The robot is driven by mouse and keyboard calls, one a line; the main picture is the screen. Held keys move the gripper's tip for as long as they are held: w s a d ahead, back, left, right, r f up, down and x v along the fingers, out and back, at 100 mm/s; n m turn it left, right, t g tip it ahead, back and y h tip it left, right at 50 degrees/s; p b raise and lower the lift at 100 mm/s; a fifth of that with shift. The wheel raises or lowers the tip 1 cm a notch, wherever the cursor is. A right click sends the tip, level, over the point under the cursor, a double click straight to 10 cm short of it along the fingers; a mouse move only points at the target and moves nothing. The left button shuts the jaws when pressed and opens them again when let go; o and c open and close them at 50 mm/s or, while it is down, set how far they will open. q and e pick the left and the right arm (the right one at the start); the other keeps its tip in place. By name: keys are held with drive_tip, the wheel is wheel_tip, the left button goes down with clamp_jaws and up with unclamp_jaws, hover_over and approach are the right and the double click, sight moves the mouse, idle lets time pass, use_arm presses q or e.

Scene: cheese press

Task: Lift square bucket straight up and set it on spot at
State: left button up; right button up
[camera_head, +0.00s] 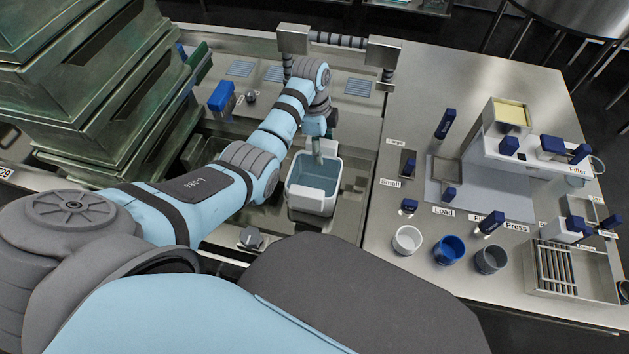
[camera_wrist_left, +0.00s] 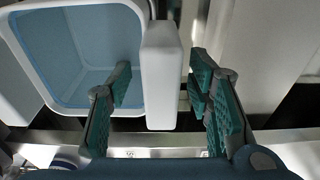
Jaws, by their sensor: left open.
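The square bucket (camera_head: 309,202) is white outside with a light blue inside. It stands upright in the metal sink basin in the head view and fills the upper left of the left wrist view (camera_wrist_left: 75,55). My left gripper (camera_head: 322,151) is at the bucket's far side, reaching down to its rim. In the left wrist view the gripper (camera_wrist_left: 160,85) is open. One green-padded finger is over the bucket's inside, the other is outside it. A white upright tab of the bucket (camera_wrist_left: 161,75) lies between them, with gaps on both sides. My right gripper is not in view.
Stacked green metal bins (camera_head: 90,100) stand left of the sink. The steel counter (camera_head: 470,80) at right carries a filler device (camera_head: 520,150), labelled spots, and white, blue and grey cups (camera_head: 449,249). A slatted metal tray (camera_head: 570,270) is at the right. The sink divider is close to the bucket.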

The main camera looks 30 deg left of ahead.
use_arm(q)
drive_tip(key=shift+r, duration=0.15)
clamp_jaws()
drive_tip(key=shift+w+r, duration=0.1)
drive_tip(key=shift+r+p, duration=0.4)
drive_tip(key=shift+r, duration=0.2)
wheel_tip(320, 180, up, 10)
drive_tip(key=p, duration=0.3)
drive_tip(key=shift+w+r+p, duration=0.1)
drive_tip(key=shift+p, duration=0.2)
wheel_tip(320, 180, up, 16)
drive_tip(key=p, duration=1.7)
drive_tip(key=shift+f, duration=0.25)
